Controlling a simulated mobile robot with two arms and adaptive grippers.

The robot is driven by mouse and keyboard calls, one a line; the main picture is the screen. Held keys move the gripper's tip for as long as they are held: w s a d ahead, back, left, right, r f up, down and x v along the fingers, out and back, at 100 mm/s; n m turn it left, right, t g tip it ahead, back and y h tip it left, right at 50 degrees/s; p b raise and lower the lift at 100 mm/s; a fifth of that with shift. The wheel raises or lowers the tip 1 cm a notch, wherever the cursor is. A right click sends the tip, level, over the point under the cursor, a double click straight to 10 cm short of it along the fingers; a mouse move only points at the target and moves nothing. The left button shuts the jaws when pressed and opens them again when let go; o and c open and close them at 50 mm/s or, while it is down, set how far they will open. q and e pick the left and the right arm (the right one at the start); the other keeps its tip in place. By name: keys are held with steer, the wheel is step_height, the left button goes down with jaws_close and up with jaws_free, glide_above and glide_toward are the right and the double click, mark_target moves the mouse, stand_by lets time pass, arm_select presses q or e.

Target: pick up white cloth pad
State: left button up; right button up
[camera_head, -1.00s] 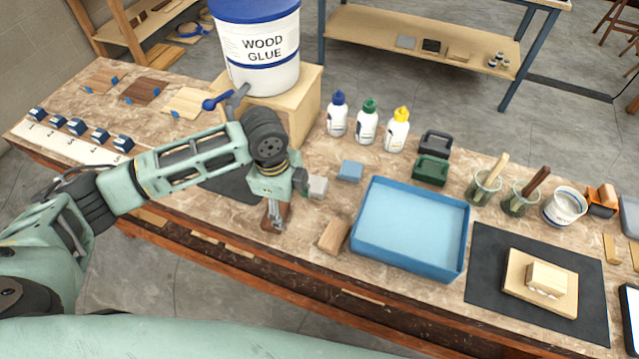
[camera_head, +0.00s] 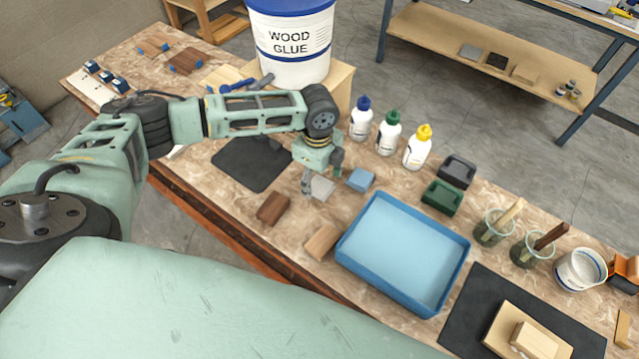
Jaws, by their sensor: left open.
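The white cloth pad (camera_head: 321,188) is a small greyish-white block on the brown marbled worktop, left of a blue pad (camera_head: 361,180). My left gripper (camera_head: 307,189) points down, open, at the left side of the white pad, and its fingers partly overlap the pad's left edge in the view. I cannot tell whether a finger touches it. The pad rests on the table. My right gripper is out of view.
A dark brown block (camera_head: 273,208) and a tan block (camera_head: 322,242) lie in front. A blue tray (camera_head: 372,285) stands to the right. Glue bottles (camera_head: 388,134) and a wood glue bucket (camera_head: 290,45) stand behind. A dark mat (camera_head: 238,164) lies left.

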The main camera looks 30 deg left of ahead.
arm_select(q)
steer(key=shift+w+d+f, duration=0.1)
steer(key=shift+d+f, duration=0.05)
steer(key=shift+f, duration=0.4)
steer(key=shift+w+d+f, duration=0.1)
steer(key=shift+f, duration=0.4)
steer(key=shift+s+f, duration=0.1)
steer(key=shift+f, duration=0.15)
steer(key=shift+a, duration=0.1)
steer(key=c, duration=1)
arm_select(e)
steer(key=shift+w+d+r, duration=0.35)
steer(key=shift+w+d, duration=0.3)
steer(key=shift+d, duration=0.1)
